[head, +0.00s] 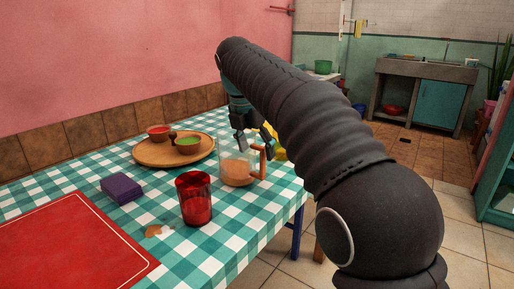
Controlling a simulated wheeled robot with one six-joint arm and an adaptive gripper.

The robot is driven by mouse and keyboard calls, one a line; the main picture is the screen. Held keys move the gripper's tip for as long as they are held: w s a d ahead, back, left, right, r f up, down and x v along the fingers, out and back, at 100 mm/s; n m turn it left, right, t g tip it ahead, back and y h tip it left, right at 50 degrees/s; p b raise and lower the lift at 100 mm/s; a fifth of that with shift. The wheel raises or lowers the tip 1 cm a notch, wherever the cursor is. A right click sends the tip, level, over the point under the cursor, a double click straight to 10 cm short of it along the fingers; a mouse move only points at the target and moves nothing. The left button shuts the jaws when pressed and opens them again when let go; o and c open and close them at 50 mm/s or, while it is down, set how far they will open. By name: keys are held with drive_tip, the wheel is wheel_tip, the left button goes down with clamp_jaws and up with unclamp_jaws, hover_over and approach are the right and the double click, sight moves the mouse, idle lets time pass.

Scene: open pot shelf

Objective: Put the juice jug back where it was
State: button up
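The juice jug (237,172) is clear with an orange-brown handle on its right side and orange juice low inside. It appears to stand upright on the checked tablecloth near the table's right edge. My gripper (256,147) points down at the jug's rim and handle, with its two dark fingers visibly apart. The fingers overlap the jug's top in the picture, and I cannot tell whether they touch it.
A red tumbler (195,203) stands close in front of the jug. A wooden tray (150,155) with red and green bowls lies behind left. A purple block (121,189) and red mat (75,245) are left. Something yellow (279,153) is partly hidden behind my arm.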

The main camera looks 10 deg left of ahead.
drive_tip(key=d+v, duration=0.1)
drive_tip(key=v, duration=0.6)
drive_tip(key=shift+a+r+p, duration=0.3)
drive_tip(key=shift+a+p, duration=0.15)
drive_tip(key=shift+a, duration=0.1)
drive_tip(key=shift+s, duration=0.1)
